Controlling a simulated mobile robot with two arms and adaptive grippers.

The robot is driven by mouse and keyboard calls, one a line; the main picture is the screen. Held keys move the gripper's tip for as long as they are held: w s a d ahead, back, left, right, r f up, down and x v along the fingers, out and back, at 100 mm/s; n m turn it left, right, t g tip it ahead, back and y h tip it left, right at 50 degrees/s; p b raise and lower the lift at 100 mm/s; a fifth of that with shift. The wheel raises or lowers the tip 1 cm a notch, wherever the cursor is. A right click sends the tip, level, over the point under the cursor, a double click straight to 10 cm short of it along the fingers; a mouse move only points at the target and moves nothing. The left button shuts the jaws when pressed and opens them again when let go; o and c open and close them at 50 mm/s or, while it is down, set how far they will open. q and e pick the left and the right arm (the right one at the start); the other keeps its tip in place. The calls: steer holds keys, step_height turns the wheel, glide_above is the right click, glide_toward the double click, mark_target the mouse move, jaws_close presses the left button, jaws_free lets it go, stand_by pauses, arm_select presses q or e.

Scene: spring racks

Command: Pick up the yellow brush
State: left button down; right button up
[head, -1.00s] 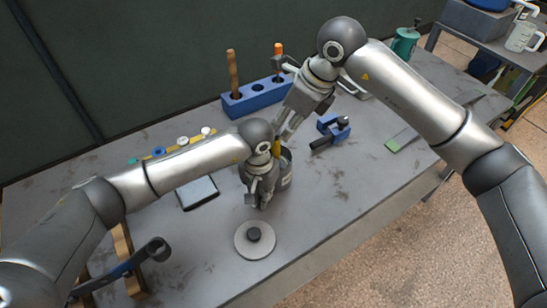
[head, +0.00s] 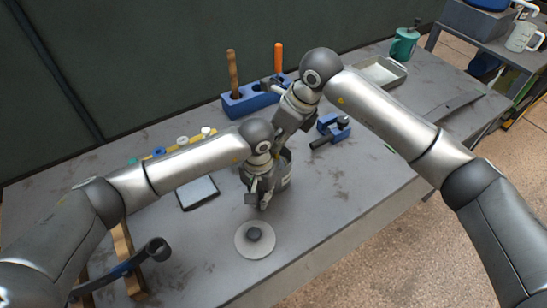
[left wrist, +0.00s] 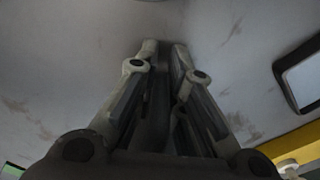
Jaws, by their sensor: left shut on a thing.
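A dark can (head: 285,172) with a pale label stands on the grey workbench. The yellow brush (head: 277,153) stands in it, and only a sliver of yellow shows. My left gripper (head: 260,200) is at the can's near left side, shut on the can. In the left wrist view its fingers (left wrist: 160,50) are close together, with something dark between them. My right gripper (head: 279,143) points down just above the can and hides most of the brush. Whether its fingers are open or shut is hidden.
A round grey disc with a black knob (head: 254,240) lies in front of the can. Behind stands a blue rack (head: 250,98) with wooden and orange handles. A blue clamp (head: 333,127) is to the right. A grey tray (head: 383,72) and green can (head: 404,45) stand farther back.

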steer(key=shift+r, duration=0.15)
jaws_close()
step_height(320, 180, up, 10)
steer(key=shift+f, duration=0.1)
steer(key=shift+o, duration=1.6)
jaws_free()
jaws_close()
arm_select(q)
steer(key=c, duration=1.4)
jaws_free()
steer(key=shift+c, duration=0.2)
